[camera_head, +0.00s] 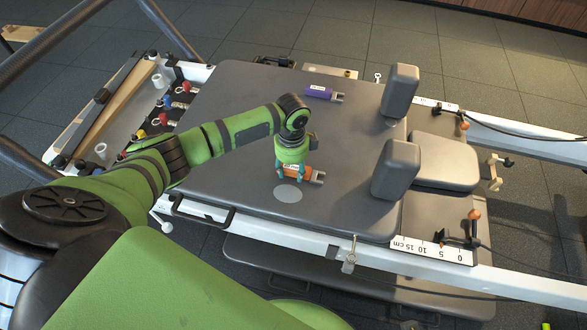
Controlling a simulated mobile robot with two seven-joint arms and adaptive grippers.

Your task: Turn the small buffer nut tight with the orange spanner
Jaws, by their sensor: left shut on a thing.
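The orange spanner (318,177) lies at the top of the grey carriage, left of the nearer shoulder block; its short grey jaw end points right. My left gripper (291,174) comes down over its orange handle from above and is shut on it. The fingers hide part of the handle. I cannot tell whether the spanner touches the carriage or is just above it. I cannot make out the small buffer nut for certain. My right gripper is not in view.
A purple spanner (319,92) lies farther back on the carriage. Two upright grey shoulder blocks, one nearer (396,170) and one farther (400,92), stand to the right. A cm scale (428,248) lies along the near white rail. The carriage's left part is mostly clear.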

